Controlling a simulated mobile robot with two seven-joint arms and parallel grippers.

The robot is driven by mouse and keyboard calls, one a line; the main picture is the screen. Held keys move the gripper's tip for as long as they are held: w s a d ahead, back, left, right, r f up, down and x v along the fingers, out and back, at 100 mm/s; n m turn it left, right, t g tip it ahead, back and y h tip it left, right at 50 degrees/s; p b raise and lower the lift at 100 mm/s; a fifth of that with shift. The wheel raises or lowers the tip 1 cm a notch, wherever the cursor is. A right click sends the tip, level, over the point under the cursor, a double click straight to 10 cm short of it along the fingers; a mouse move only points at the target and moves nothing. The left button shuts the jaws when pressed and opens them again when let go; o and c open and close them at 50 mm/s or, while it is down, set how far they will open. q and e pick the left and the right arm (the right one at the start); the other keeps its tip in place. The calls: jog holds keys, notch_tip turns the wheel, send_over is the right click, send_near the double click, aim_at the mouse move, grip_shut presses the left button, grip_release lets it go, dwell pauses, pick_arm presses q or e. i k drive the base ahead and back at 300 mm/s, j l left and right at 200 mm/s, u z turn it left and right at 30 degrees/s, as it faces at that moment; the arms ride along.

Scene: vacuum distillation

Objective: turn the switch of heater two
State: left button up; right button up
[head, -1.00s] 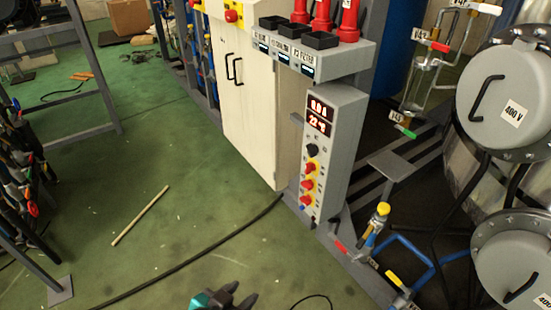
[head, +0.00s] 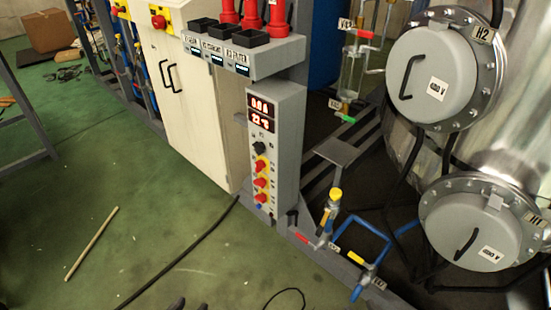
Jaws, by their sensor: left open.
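A grey control box (head: 288,165) stands right of the white cabinet, with two red-lit displays (head: 262,112) at its top. Below them sit a black knob (head: 259,148) and a column of red switches on yellow plates: an upper one (head: 261,165), a middle one (head: 260,182) and a lower one (head: 260,197). Their labels are too small to read, so I cannot tell which is heater two's. The round heater cover labelled H2 (head: 432,75) is at the upper right. Only the dark fingertips of my left gripper (head: 192,304) show at the bottom edge, apart and well short of the box. My right gripper is out of view.
The white cabinet (head: 190,100) adjoins the box on the left, and a shelf with red devices (head: 250,65) overhangs it. Blue pipes with valves (head: 365,240) and the H1 cover (head: 470,225) lie at the right. A black cable (head: 185,255) crosses the open green floor.

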aim_at(261, 183)
jog(key=i+j+z, duration=0.1)
jog(key=i+j, duration=0.15)
jog(key=j, duration=0.15)
jog(key=i+j+z, duration=0.15)
jog(key=j, duration=0.25)
jog(key=i+j+z, duration=0.1)
jog(key=i+j, duration=0.15)
jog(key=j, duration=0.15)
jog(key=i+j+z, duration=0.15)
jog(key=j, duration=0.3)
jog(key=i+j+z, duration=0.1)
jog(key=j, duration=0.35)
jog(key=i+j+z, duration=0.15)
jog(key=j, duration=0.3)
jog(key=i+j+z, duration=0.1)
jog(key=j, duration=0.4)
jog(key=i+j+z, duration=0.15)
jog(key=j, duration=0.35)
